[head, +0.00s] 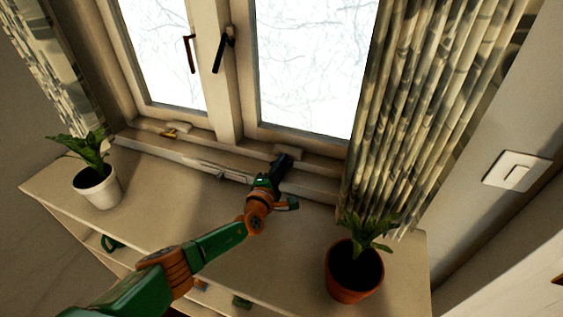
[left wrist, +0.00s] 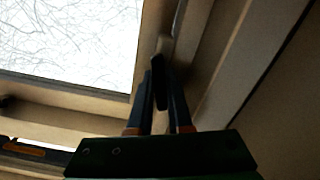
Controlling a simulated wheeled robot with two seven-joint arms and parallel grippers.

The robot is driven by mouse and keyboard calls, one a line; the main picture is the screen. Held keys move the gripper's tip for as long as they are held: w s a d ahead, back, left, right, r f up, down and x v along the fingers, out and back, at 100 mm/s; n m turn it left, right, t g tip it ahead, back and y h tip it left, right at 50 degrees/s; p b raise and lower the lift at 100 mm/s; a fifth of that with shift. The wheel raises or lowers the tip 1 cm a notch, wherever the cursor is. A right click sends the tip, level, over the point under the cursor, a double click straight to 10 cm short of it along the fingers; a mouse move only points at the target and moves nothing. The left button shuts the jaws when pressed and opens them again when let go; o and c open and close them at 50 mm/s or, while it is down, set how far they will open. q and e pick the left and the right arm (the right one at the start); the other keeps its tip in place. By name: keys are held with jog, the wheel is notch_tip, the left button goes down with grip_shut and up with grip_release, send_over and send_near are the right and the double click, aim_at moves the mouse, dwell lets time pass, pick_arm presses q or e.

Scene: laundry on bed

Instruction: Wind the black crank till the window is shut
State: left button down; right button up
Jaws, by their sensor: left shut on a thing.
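The window (head: 230,115) has two tall sashes with pale frames. Whether a sash stands slightly ajar cannot be told. My left gripper (head: 284,162) reaches across the shelf to the sill below the right sash. In the left wrist view, my left gripper (left wrist: 163,72) is shut on a slim black piece, the black crank (left wrist: 159,94), held between its two dark fingers. In the head view the crank is hidden by the gripper or blends with its dark fingers. My right gripper is in neither view.
A white-potted plant (head: 97,186) stands at the shelf's left and a brown-potted plant (head: 355,270) at its right, near my arm. A patterned curtain (head: 420,110) hangs right of the window. Dark handles (head: 190,53) sit on the frames. The middle of the shelf (head: 180,215) is clear.

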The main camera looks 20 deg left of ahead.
pick_arm(q)
jog(key=shift+m, duration=1.1)
jog(key=c, duration=0.8)
grip_release()
jog(key=shift+c, duration=0.2)
jog(key=s+p, duration=0.2)
jog(key=p, duration=0.1)
jog(key=shift+s+r, duration=0.2)
jog(key=shift+r, duration=0.1)
jog(key=s, duration=0.2)
jog(key=s+p, duration=0.1)
jog(key=s, duration=0.1)
jog(key=shift+s+a+f, duration=0.1)
jog(key=shift+s+f, duration=0.1)
jog(key=shift+s, duration=0.25)
jog(key=shift+w+f, duration=0.1)
jog(key=shift+f, duration=0.05)
